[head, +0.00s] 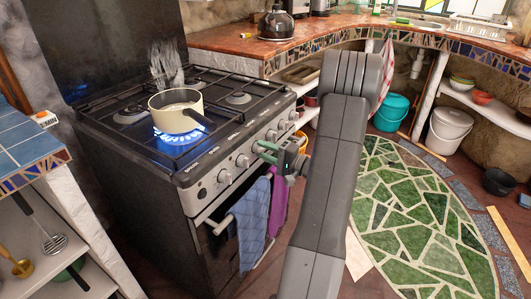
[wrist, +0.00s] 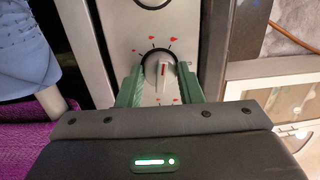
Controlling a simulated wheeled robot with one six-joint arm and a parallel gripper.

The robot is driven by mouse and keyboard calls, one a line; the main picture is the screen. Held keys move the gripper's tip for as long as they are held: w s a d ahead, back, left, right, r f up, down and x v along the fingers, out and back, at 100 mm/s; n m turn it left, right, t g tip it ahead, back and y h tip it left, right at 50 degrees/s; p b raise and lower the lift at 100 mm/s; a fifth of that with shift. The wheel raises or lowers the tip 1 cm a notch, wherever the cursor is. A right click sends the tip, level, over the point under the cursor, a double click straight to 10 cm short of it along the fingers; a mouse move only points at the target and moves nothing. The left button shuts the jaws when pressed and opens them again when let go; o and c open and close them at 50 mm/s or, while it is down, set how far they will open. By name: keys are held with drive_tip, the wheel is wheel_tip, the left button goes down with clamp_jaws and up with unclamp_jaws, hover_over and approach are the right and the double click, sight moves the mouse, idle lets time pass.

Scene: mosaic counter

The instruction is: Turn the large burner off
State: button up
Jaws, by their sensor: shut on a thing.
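The black and grey gas stove (head: 205,165) stands left of centre in the head view. Blue flame (head: 172,142) burns on its front burner under a cream pot (head: 176,118) with a dark handle. My gripper (head: 264,151) is at the front control panel, among the row of knobs. In the wrist view its green fingers (wrist: 160,88) are on both sides of a silver knob (wrist: 161,70), shut on it. The knob has a red line, and red marks are around it on the panel. In the head view my gripper hides this knob.
A blue checked towel (head: 253,222) and a purple towel (head: 279,198) hang on the oven rail below my gripper. A black kettle (head: 276,24) stands on the counter behind. The green mosaic floor (head: 420,215) at right is clear.

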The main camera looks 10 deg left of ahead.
drive_tip(key=m+p, duration=0.2)
drive_tip(key=m, duration=0.4)
drive_tip(key=m+t+p, duration=0.1)
drive_tip(key=m+p, duration=0.1)
drive_tip(key=m, duration=0.5)
drive_tip(key=shift+s+r+m+t, duration=0.1)
drive_tip(key=shift+r+m+t, duration=0.05)
drive_tip(key=shift+m+t, duration=0.15)
drive_tip(key=shift+m+h+p, duration=0.3)
drive_tip(key=shift+m+p, duration=0.75)
drive_tip(key=shift+m, duration=0.55)
drive_tip(key=o, duration=1)
